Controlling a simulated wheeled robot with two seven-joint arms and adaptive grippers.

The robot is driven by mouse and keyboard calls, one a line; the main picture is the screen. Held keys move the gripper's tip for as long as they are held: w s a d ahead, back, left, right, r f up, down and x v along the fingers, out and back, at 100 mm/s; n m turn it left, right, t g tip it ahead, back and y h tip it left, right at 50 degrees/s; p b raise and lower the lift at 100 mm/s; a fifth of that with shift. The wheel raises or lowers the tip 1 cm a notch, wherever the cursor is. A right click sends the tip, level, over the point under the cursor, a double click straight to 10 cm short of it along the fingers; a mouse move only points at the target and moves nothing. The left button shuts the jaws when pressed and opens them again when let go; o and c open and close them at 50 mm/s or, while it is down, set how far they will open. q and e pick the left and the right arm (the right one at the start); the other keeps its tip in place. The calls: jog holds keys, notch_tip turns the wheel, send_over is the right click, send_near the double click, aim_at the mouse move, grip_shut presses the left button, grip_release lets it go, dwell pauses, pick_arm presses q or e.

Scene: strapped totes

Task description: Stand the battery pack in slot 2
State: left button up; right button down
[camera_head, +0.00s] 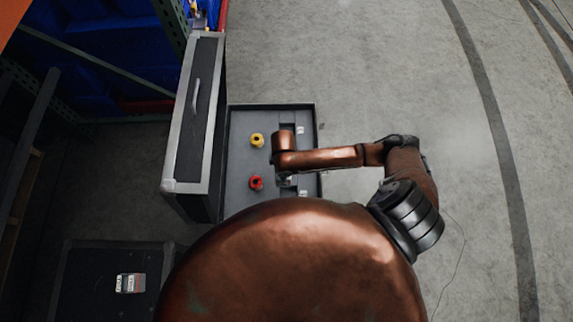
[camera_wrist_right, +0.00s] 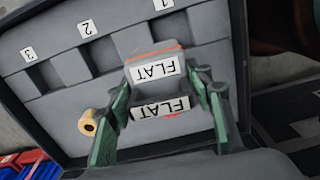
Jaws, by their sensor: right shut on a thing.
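My right gripper (camera_wrist_right: 160,88) is shut on a grey battery pack (camera_wrist_right: 152,48), with its green fingers on either side. The pack has an orange stripe and upside-down FLAT labels. In the right wrist view it lies in front of the slot row, below the gap between slot 1 (camera_wrist_right: 170,27) and slot 2 (camera_wrist_right: 103,54). Slot 3 (camera_wrist_right: 47,76) is further left. I cannot tell whether the pack touches the slots. In the head view my right arm hides most of the pack and gripper. My left gripper is not in view.
The slots belong to an open dark case with a grey inside (camera_head: 240,123). A yellow roll (camera_head: 257,140) and a red roll (camera_head: 255,183) stand in it. The raised lid (camera_head: 200,110) is at its left. Another dark case (camera_head: 88,282) bears a labelled block (camera_head: 130,283).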

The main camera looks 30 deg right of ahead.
jog(key=shift+d+f, duration=0.1)
jog(key=shift+f, duration=0.4)
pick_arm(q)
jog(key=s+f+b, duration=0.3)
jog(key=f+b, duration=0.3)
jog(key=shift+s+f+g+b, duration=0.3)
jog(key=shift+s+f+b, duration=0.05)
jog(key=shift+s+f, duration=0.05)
pick_arm(e)
jog(key=shift+n, duration=0.3)
jog(key=shift+w+d+f, duration=1.45)
jog(key=shift+w+f, duration=0.35)
jog(key=shift+f, duration=0.35)
jog(key=shift+w+d+f, duration=1.4)
jog(key=shift+w+f, duration=0.4)
jog(key=shift+f, duration=0.4)
jog(key=shift+w+d+f, duration=1.45)
jog(key=shift+w+f, duration=0.35)
jog(key=shift+f, duration=0.35)
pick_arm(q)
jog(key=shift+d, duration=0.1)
pick_arm(e)
jog(key=shift+f, duration=0.15)
jog(key=c, duration=1)
grip_release()
jog(key=shift+s, duration=0.1)
jog(key=shift+o, duration=0.2)
